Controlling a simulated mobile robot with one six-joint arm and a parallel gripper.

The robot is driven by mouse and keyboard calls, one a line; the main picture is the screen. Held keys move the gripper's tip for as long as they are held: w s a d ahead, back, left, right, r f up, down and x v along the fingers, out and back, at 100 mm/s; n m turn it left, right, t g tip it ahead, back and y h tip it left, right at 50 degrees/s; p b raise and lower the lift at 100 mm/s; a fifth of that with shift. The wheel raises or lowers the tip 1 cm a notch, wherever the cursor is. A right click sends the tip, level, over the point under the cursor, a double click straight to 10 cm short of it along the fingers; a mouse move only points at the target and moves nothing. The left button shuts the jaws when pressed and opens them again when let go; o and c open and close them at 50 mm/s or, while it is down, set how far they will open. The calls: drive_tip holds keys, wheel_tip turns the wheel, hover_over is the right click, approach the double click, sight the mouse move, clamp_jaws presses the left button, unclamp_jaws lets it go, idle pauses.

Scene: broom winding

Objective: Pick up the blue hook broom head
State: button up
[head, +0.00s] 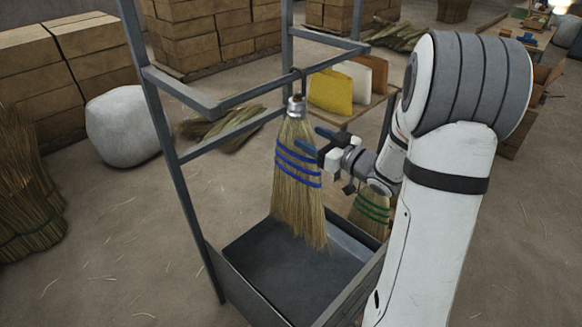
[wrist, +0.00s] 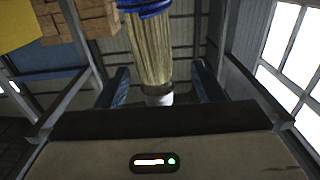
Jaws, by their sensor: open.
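The blue hook broom head (head: 297,175) hangs upright from a hook on the grey rack's rail. It has straw bristles, blue bands and a silver collar (head: 296,106) at its top. My gripper (head: 314,140) is open at its right side, just below the collar, with its blue-tipped fingers level with the upper straw. In the wrist view the picture is inverted: the broom head (wrist: 152,50) appears between the two spread fingers of my gripper (wrist: 162,84), with its bands at the top and pale collar low. Whether the fingers touch it cannot be told.
The grey metal rack (head: 180,92) frames the broom, with a dark tray (head: 290,275) below. A green-banded broom (head: 371,212) is partly hidden behind my arm. Yellow and brown panels (head: 332,90) stand behind.

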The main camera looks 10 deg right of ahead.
sight(297, 129)
drive_tip(key=p+x, duration=0.1)
drive_tip(key=x, duration=0.2)
drive_tip(key=p+x, duration=0.1)
drive_tip(key=x, duration=0.2)
drive_tip(key=shift+w+f+p, duration=0.2)
drive_tip(key=shift+w+p, duration=0.1)
drive_tip(key=shift+w, duration=0.25)
drive_tip(key=shift+d, duration=0.1)
drive_tip(key=shift+c, duration=0.2)
clamp_jaws()
